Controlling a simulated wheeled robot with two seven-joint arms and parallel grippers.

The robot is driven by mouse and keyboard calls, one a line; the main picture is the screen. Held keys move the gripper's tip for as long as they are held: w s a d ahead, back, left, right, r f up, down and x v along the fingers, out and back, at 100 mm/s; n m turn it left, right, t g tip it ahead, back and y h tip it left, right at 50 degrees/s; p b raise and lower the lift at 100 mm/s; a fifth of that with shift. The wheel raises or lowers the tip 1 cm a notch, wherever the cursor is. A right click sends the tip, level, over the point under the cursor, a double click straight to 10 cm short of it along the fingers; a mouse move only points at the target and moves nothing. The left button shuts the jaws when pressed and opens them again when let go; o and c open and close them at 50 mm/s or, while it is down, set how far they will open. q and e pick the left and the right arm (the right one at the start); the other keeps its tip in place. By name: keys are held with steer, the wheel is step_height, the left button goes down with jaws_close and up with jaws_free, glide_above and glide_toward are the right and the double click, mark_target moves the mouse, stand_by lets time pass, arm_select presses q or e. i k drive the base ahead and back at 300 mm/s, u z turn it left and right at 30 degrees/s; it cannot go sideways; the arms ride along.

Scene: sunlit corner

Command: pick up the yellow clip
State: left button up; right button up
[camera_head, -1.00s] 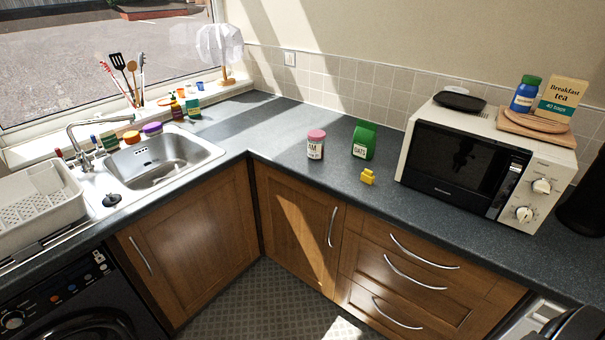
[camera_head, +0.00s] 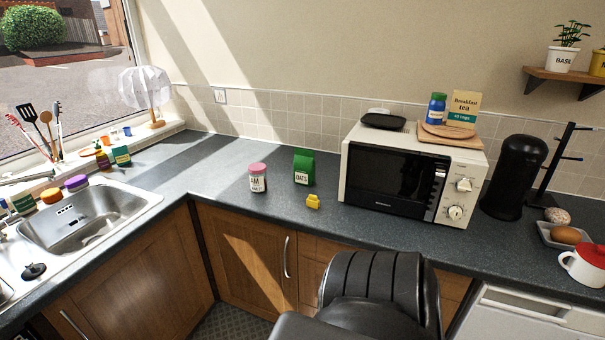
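The yellow clip (camera_head: 313,201) is a small chunky piece lying on the dark grey counter, near its front edge. It sits in front of the green oats packet (camera_head: 304,167) and to the right of the pink-lidded jar (camera_head: 258,178). The microwave is to its right. Neither gripper's fingers show.
The cream microwave (camera_head: 402,174) carries a black dish, a blue bottle and a tea box on top. The sink (camera_head: 85,215) is at left. A black canister (camera_head: 515,177) and a red-lidded white pot (camera_head: 584,268) stand at right. The counter (camera_head: 215,165) left of the jar is clear.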

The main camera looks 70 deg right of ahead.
mark_target(312, 202)
steer(key=i, duration=0.95)
steer(key=z, duration=1.5)
